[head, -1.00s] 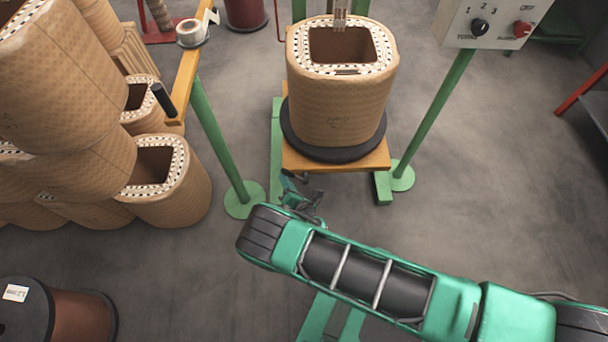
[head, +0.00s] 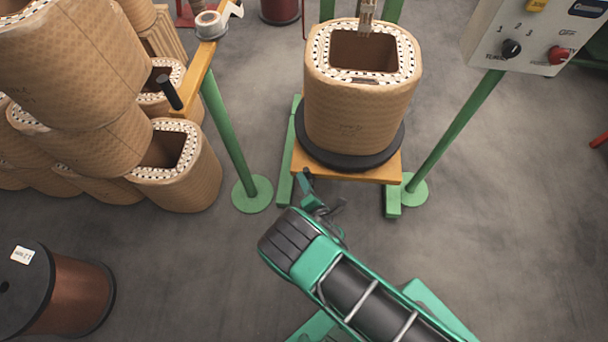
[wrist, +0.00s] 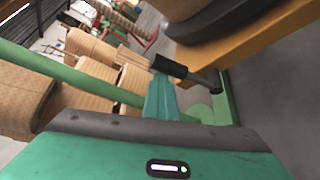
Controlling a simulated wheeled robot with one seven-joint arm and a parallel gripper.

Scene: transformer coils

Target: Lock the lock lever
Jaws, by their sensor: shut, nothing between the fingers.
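The lock lever (wrist: 185,72) shows in the wrist view as a black cylindrical grip on a dark rod, under the edge of the orange platform. My gripper (wrist: 161,93) is shut and empty, its green fingers pointing at the lever's grip. The fingertips overlap the grip's lower side in this view; I cannot tell whether they touch it. In the head view my gripper (head: 322,207) is small, low in front of the orange platform (head: 347,169), near its left front corner. The lever cannot be made out clearly there.
A wrapped coil (head: 358,115) stands on a black disc on the platform. Green posts stand left (head: 232,145) and right (head: 455,125), the right one under a control box (head: 525,40). Stacked coils (head: 182,185) fill the left. A copper spool (head: 82,290) lies front left. Floor right is clear.

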